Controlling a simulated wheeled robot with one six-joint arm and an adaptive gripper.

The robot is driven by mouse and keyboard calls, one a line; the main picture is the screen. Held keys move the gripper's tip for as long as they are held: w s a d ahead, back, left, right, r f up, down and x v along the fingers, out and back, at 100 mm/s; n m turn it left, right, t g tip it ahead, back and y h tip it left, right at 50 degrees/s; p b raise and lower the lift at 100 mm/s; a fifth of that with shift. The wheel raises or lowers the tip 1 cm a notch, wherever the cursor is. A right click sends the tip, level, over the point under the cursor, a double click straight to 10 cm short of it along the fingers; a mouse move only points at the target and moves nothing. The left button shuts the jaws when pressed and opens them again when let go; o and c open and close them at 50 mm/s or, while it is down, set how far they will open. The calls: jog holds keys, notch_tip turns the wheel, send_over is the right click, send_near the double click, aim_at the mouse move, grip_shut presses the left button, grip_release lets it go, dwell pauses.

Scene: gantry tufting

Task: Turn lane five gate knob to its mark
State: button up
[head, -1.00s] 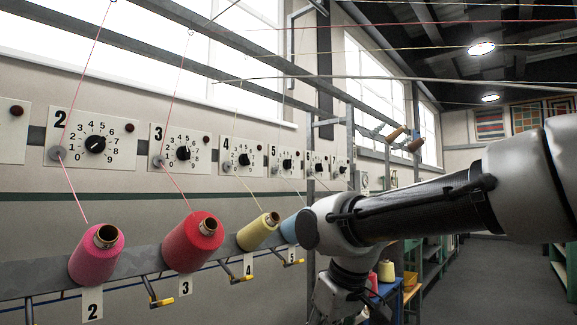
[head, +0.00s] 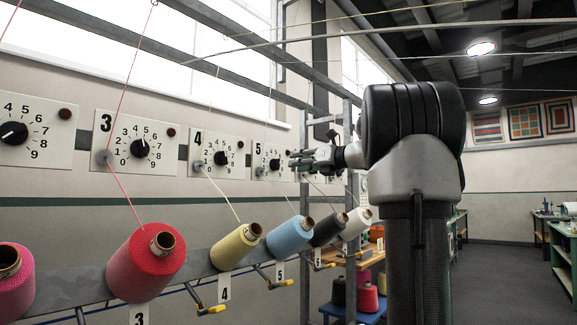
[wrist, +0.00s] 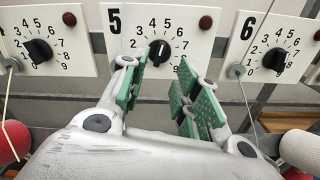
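The lane five plate (wrist: 185,12) is white, with a black gate knob (wrist: 159,53) inside a dial of printed numbers. The knob's pale pointer line looks roughly upright, near 4 and 5; I see no separate target mark clearly. In the head view the knob (head: 274,164) sits just left of my gripper (head: 306,160). In the wrist view my gripper (wrist: 158,72) is open and empty, its green-padded fingers apart below and to either side of the knob. I cannot tell whether a finger touches the plate.
The lane four knob (head: 222,158) and lane six knob (wrist: 275,59) flank it. Yarn guides and thin threads run beside the plates. Below, a rail carries yarn cones, including a blue cone (head: 290,237) and yellow cone (head: 236,247). The floor (head: 505,285) at right is clear.

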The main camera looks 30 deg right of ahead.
aim_at(277, 164)
jog(key=x, duration=0.7)
jog(key=shift+w, duration=0.25)
jog(key=shift+a, duration=0.1)
grip_shut()
